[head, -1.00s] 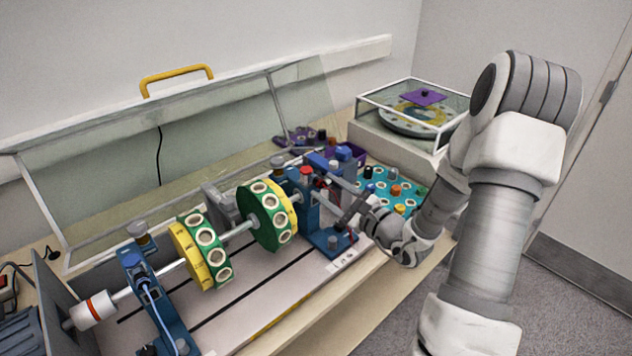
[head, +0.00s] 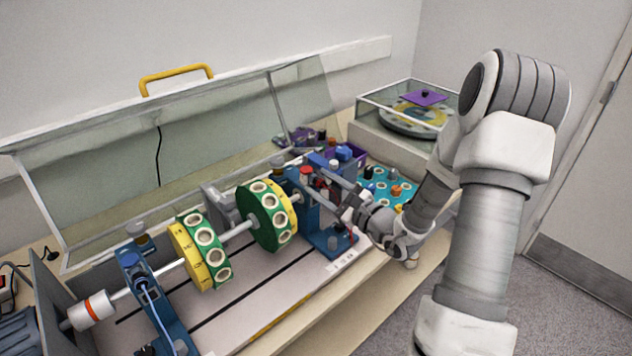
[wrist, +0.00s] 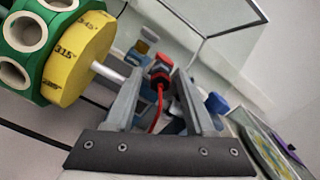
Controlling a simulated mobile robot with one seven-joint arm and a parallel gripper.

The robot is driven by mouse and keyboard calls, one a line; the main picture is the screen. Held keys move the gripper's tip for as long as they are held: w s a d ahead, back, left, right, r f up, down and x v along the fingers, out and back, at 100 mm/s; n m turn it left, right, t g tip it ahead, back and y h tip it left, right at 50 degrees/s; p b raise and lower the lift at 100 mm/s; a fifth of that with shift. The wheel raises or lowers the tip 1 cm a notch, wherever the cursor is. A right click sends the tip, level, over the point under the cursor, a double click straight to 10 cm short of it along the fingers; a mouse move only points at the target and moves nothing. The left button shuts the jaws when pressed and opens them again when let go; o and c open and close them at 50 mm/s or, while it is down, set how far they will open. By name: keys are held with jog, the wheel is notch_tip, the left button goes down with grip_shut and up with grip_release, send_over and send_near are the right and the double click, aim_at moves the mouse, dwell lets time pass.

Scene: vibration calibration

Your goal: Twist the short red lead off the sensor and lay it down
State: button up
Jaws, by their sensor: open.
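The short red lead (wrist: 159,105) hangs down from a red connector (wrist: 160,77) on the sensor, and it lies between my fingers in the wrist view. My gripper (wrist: 158,82) is open, with a finger on either side of the lead and visible gaps. In the head view my gripper (head: 320,178) is at the right-hand blue bearing stand (head: 325,238), beside the red connector (head: 307,170). A bit of red lead shows below the fingers (head: 351,237). The sensor body is mostly hidden behind the connector and fingers.
A green and yellow disc (head: 262,222) on the shaft is close left of my gripper; it also fills the wrist view's left (wrist: 75,60). A teal tray (head: 372,191) with several coloured knobs is to the right. A raised clear cover (head: 200,150) stands behind.

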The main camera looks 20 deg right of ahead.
grip_shut()
jog(key=shift+n+b, duration=2)
jog(key=shift+b, duration=0.55)
dwell(0.4)
jog(key=shift+n+b, duration=2.6)
jog(key=shift+b, duration=1.5)
dwell(0.5)
